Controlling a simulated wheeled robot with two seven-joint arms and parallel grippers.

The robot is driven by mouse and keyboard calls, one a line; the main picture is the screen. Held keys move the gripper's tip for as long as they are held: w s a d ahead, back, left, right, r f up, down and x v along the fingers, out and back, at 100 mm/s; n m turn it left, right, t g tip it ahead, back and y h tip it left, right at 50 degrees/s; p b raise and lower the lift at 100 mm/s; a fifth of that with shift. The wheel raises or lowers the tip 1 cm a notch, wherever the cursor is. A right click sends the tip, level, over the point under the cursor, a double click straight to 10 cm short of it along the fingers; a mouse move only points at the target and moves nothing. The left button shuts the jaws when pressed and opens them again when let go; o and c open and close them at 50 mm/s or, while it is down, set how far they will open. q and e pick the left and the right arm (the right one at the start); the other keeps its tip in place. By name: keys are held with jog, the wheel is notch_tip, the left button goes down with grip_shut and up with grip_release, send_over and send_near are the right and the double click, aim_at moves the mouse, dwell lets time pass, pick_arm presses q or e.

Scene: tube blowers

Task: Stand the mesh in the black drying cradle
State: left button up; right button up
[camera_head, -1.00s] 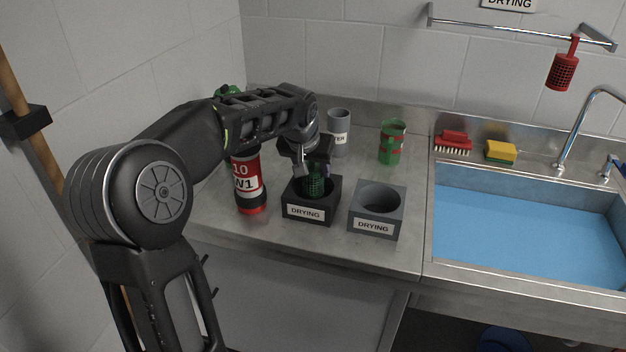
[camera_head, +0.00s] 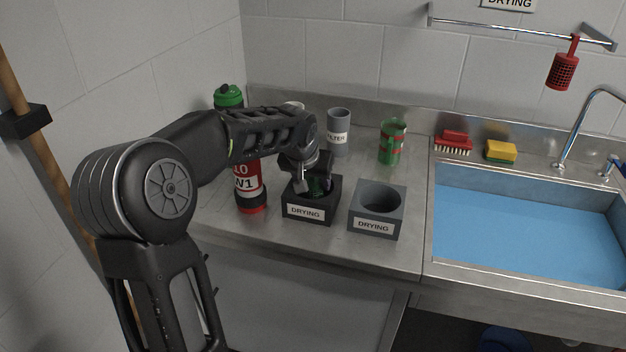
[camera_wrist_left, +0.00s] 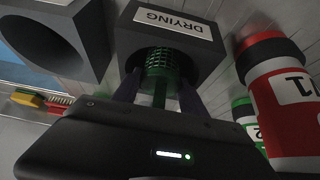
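The green mesh (camera_head: 317,189) is mostly inside the black drying cradle (camera_head: 309,213), and only its top shows in the head view. In the left wrist view the mesh (camera_wrist_left: 160,60) is upright in the opening of the black cradle (camera_wrist_left: 185,66), with a green stem towards my gripper. My left gripper (camera_head: 314,180) is right over the cradle opening. Its two fingertips (camera_wrist_left: 160,84) press on either side of the mesh's green collar. How deep the mesh sits is hidden by the cradle walls. My right gripper is in neither view.
A grey drying cradle (camera_head: 377,223) stands close to the right. A red and black bottle (camera_head: 248,190) stands close to the left. A grey filter cup (camera_head: 339,147) and a green-red cup (camera_head: 391,156) stand behind. The sink (camera_head: 525,225) is at the right.

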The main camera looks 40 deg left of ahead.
pick_arm(q)
jog(key=shift+o, duration=0.2)
jog(key=shift+r, duration=0.1)
jog(key=shift+r+p, duration=0.2)
jog(key=shift+p, duration=0.1)
jog(key=b+v, duration=0.1)
jog(key=v, duration=1.1)
